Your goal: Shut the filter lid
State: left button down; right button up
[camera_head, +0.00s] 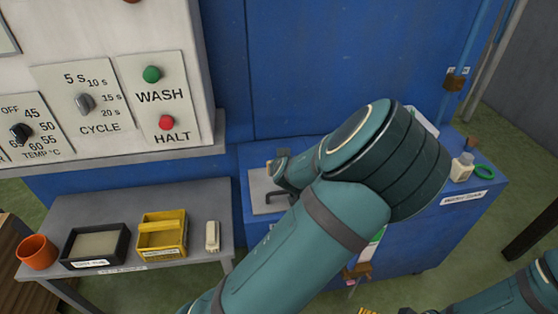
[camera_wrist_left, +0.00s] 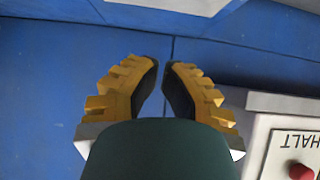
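A light grey plate (camera_head: 258,192) with a dark bent handle lies on top of the low blue cabinet (camera_head: 425,240); it may be the filter lid, but my left arm hides much of it. I cannot tell whether any lid is open. A pale part (camera_head: 422,120) shows behind the arm. My left gripper (camera_head: 284,172) is small and partly hidden by the wrist, beside the plate. In the left wrist view its yellow-backed fingers (camera_wrist_left: 161,70) nearly meet at the tips, with nothing between them. Only yellow tips of my right gripper (camera_head: 368,311) show at the bottom edge.
A control panel (camera_head: 120,80) with WASH and HALT buttons hangs at upper left. A grey shelf (camera_head: 205,190) below holds an orange cup (camera_head: 37,252), a black tray (camera_head: 70,260), a yellow box (camera_head: 163,228) and a small pale block (camera_head: 212,236).

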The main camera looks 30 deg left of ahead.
pick_arm(q)
jog(key=f, duration=0.1)
jog(key=s+d+f+b, duration=0.1)
jog(key=s+f, duration=0.1)
jog(key=f, duration=0.1)
jog(key=shift+s+d, duration=0.15)
jog(key=shift+d, duration=0.2)
jog(key=shift+s+d+f+b, duration=0.2)
jog(key=shift+f+b, duration=0.15)
jog(key=shift+f, duration=0.2)
jog(key=shift+s+d+f+b, duration=0.2)
jog(key=shift+f+b, duration=0.1)
jog(key=shift+f, duration=0.25)
jog(key=shift+s+f, duration=0.1)
